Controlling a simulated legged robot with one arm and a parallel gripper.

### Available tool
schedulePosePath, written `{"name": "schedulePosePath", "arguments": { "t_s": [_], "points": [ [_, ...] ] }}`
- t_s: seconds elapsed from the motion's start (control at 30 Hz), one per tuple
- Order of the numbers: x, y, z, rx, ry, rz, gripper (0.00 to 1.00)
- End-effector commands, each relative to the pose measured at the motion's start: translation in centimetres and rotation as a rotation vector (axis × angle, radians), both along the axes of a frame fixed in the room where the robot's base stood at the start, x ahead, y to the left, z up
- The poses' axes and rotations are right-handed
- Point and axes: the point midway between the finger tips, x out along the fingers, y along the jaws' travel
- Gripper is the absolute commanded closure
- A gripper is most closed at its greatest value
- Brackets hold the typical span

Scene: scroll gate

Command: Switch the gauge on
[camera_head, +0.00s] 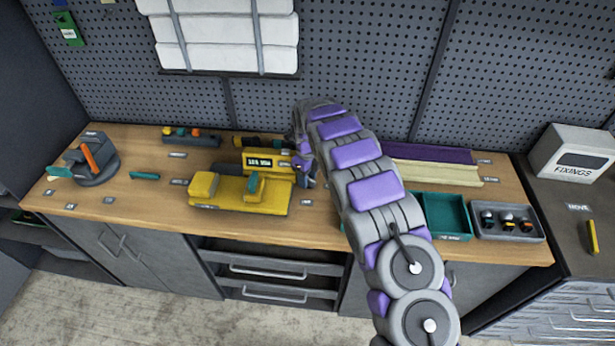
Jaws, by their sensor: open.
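A yellow gauge (240,192) sits on the wooden workbench, left of my arm. It has a raised yellow block at its left end, a teal part on top and an upright panel at the back with a dark display (262,162) showing pale characters. A switch cannot be made out on it. My purple and grey arm reaches in from the lower right and curls down at the back of the bench. My gripper (304,170) is at the right edge of the display panel. It is open, small and partly hidden by the arm. Whether it touches the panel cannot be told.
On the workbench (130,215), a grey round tool with an orange handle (91,158) stands left. A teal tray (447,215) and a grey tray of small parts (507,222) are right. Purple and cream strips lie behind. A FIXINGS box (573,153) stands far right.

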Motion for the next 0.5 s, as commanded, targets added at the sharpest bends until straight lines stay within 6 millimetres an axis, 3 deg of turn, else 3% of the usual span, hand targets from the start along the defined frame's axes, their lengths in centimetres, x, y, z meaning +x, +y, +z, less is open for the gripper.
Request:
{"name": "schedulePosePath", "arguments": {
  "t_s": [0.2, 0.5],
  "points": [
    [0.01, -0.01, 0.01, 0.000, 0.000, 0.000, 0.58],
    [0.01, 0.00, 0.01, 0.000, 0.000, 0.000, 0.87]
  ]
}}
